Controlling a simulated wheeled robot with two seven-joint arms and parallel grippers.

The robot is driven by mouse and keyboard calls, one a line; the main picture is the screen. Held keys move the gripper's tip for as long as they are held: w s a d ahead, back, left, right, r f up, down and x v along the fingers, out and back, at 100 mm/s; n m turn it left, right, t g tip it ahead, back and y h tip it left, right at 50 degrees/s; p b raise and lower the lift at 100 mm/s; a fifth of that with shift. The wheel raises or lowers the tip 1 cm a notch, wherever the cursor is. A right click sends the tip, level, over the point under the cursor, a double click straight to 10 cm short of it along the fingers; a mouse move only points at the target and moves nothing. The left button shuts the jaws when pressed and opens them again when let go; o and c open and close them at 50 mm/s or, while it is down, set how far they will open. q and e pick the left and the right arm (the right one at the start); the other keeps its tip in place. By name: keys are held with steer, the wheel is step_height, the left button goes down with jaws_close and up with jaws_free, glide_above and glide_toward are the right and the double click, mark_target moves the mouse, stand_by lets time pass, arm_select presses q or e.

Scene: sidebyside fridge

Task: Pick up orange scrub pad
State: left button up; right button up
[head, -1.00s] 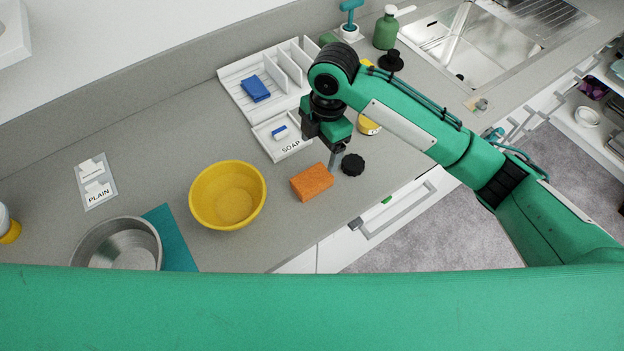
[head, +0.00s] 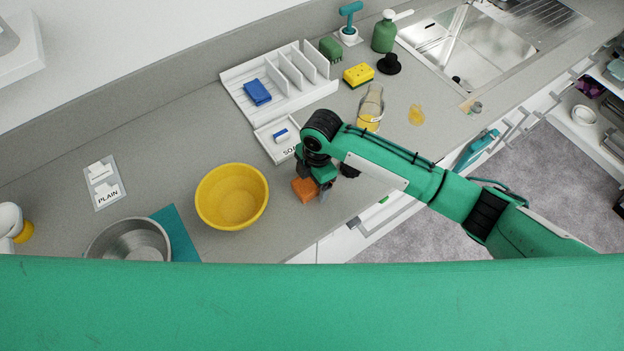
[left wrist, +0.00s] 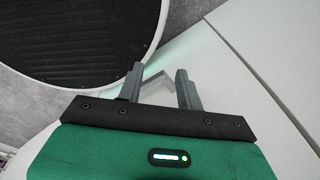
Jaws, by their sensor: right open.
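The orange scrub pad (head: 304,191) lies on the grey counter just right of the yellow bowl in the head view. My right gripper (head: 312,188) is open and directly over the pad, its fingers around or beside it. The gripper hides part of the pad, so I cannot tell whether the fingers touch it. My left gripper (left wrist: 160,85) shows in the left wrist view with its two fingers apart and nothing between them.
The yellow bowl (head: 231,196) stands close left of the pad. A soap tray (head: 277,144) and a white divided rack (head: 270,90) lie behind. A steel pot (head: 130,241) is at the left. A glass jar (head: 371,107) and a yellow sponge (head: 358,74) stand farther right.

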steer(key=c, duration=1.1)
steer(key=shift+o, duration=0.2)
step_height(320, 180, up, 20)
steer(key=b, duration=0.4)
steer(key=shift+b, duration=0.35)
